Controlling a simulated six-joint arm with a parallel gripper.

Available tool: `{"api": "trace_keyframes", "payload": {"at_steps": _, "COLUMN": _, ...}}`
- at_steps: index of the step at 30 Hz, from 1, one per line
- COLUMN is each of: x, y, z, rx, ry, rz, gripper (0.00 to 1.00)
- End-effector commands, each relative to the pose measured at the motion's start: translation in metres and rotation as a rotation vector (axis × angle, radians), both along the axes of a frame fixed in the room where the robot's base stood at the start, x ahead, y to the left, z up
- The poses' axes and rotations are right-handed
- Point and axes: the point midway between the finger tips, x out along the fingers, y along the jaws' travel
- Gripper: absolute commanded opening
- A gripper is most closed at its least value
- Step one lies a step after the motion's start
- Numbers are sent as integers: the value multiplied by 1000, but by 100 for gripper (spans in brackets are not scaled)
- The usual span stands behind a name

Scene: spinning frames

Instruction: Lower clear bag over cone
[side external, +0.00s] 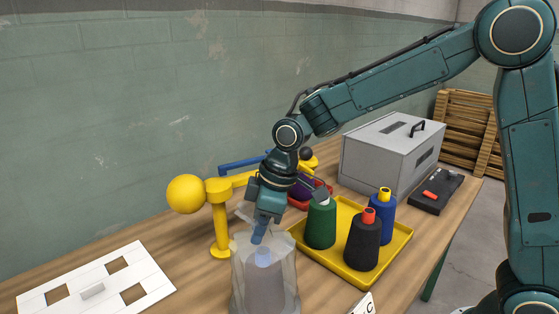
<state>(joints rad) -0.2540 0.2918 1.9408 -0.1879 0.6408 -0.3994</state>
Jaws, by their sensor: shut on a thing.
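The clear bag (238,272) is a translucent sleeve at the bottom centre. A pale grey-lilac cone (264,285) with a light blue tip shows through it, and the bag appears to surround it. The lower ends of both are cut off by the picture's edge, so I cannot tell how far down the bag reaches. My gripper (259,234) points down over the cone's tip and is shut on the bag's upper part. Its fingertips are partly lost against the film.
A yellow tray (325,267) at the right holds a green cone (321,226), a black cone (363,243) and a blue cone (382,219). A yellow stand with a ball (186,194) is close at left. A white board with square holes (92,270) lies further left. A grey box (385,160) stands behind.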

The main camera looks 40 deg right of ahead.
Motion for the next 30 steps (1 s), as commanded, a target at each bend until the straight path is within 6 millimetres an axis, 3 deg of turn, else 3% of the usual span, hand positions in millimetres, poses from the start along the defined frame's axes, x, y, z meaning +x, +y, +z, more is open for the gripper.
{"api": "trace_keyframes", "payload": {"at_steps": 19, "x": 1, "y": 0, "z": -3, "rx": 1, "ry": -1, "rz": 0, "gripper": 0}}
{"api": "trace_keyframes", "payload": {"at_steps": 20, "x": 1, "y": 0, "z": -3, "rx": 0, "ry": 0, "rz": 0, "gripper": 28}}
{"api": "trace_keyframes", "payload": {"at_steps": 23, "x": 1, "y": 0, "z": -3, "rx": 0, "ry": 0, "rz": 0, "gripper": 48}}
{"api": "trace_keyframes", "payload": {"at_steps": 29, "x": 1, "y": 0, "z": -3, "rx": 0, "ry": 0, "rz": 0, "gripper": 48}}
{"api": "trace_keyframes", "payload": {"at_steps": 30, "x": 1, "y": 0, "z": -3, "rx": 0, "ry": 0, "rz": 0, "gripper": 54}}
